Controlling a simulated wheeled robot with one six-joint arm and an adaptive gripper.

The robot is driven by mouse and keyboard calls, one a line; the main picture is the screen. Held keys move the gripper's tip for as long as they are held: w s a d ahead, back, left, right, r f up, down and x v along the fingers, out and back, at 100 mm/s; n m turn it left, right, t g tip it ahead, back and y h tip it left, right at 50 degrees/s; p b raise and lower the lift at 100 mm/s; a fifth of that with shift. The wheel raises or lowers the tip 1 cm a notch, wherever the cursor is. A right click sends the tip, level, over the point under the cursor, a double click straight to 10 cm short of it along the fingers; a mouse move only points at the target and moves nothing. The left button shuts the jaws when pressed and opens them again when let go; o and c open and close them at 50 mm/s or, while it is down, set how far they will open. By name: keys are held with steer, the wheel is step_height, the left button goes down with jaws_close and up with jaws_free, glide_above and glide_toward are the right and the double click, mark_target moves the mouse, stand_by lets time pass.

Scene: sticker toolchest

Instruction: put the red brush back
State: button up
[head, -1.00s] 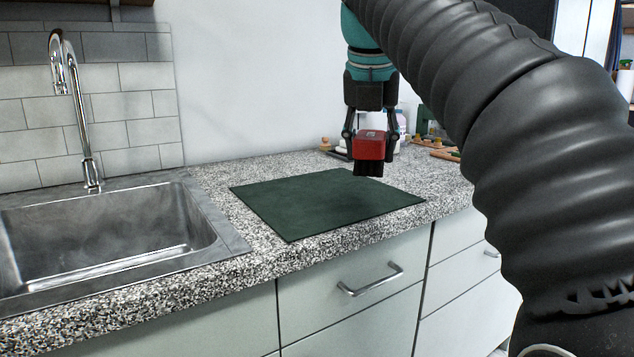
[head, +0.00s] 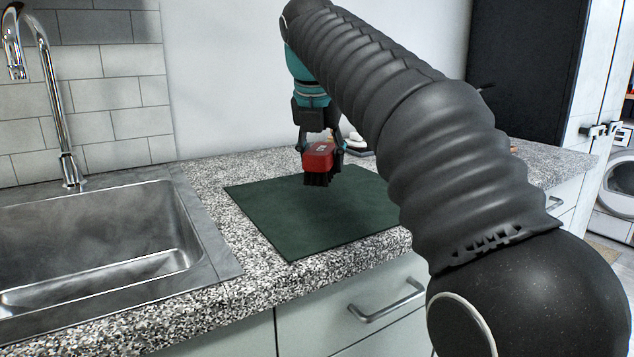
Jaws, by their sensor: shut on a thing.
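The red brush (head: 318,158) has a red block body and dark bristles that point down. My gripper (head: 320,147) is shut on the red body, with one finger on each side. The brush is upright and looks held above the dark green mat (head: 262,208) on the speckled counter. The exact gap between bristles and mat is hard to tell. My arm hides the right part of the mat and much of the counter behind it.
A metal sink (head: 100,245) with a tall tap (head: 60,110) is on the left. White round items (head: 356,138) stand behind the gripper, partly hidden by my arm. A drawer handle (head: 385,302) is below the counter's front edge. A tall dark panel (head: 525,70) stands at the right.

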mark_target(318, 198)
steer(key=shift+w+a+f, duration=0.25)
steer(key=shift+a+f, duration=0.15)
steer(key=shift+f+b, duration=0.85)
steer(key=shift+f, duration=1.05)
steer(key=o, duration=1)
steer(key=shift+f, duration=0.1)
